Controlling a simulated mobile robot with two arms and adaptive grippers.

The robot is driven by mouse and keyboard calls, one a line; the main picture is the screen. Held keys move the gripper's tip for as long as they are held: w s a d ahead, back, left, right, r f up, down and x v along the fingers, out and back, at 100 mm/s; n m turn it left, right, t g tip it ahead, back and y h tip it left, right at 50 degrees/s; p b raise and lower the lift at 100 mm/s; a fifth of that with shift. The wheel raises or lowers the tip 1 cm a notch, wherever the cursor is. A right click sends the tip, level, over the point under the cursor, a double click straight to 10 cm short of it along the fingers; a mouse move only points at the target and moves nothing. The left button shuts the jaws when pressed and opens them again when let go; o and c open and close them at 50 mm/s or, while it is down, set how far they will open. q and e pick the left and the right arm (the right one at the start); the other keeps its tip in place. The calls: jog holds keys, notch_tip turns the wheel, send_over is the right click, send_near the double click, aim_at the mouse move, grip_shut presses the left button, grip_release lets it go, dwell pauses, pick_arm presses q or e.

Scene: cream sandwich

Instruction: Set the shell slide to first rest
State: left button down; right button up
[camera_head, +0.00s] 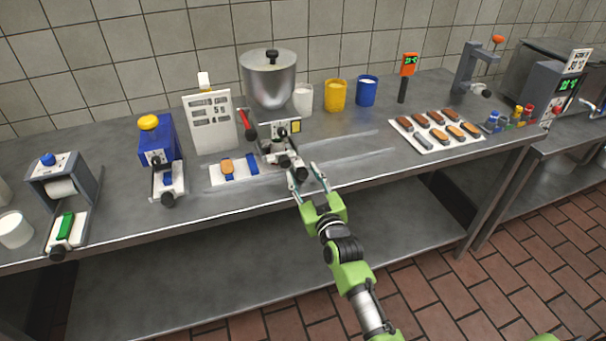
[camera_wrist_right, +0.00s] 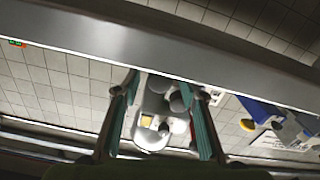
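A white slide plate (camera_head: 216,181) lies on the counter left of the hopper machine, with a tan shell (camera_head: 228,167) and blue blocks (camera_head: 252,163) on it. I cannot tell for certain that this is the shell slide. The machine's front (camera_head: 279,145) carries grey parts and a dark knob (camera_head: 301,173) near the counter's front edge. My right gripper (camera_head: 307,178) is open at that knob, its fingertips on either side. In the right wrist view, the gripper (camera_wrist_right: 160,82) has its teal fingers apart, with the machine's pale parts between them; contact is unclear.
A steel hopper (camera_head: 270,85) with a red handle (camera_head: 244,122) stands behind. A white sign (camera_head: 211,124) and a blue dispenser (camera_head: 158,136) are on the left. White, yellow (camera_head: 335,96) and blue cups stand behind right. A tray of shells (camera_head: 420,146) lies farther right.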

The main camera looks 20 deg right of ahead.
aim_at(352, 172)
jog(key=shift+w, duration=0.3)
grip_shut()
jog(key=d, duration=0.5)
jog(key=d+b, duration=0.1)
jog(key=d, duration=0.3)
jog(key=d+b, duration=0.1)
jog(key=d, duration=0.4)
jog(key=shift+w+d, duration=0.25)
jog(key=shift+d, duration=0.05)
grip_release()
jog(key=shift+s, duration=0.1)
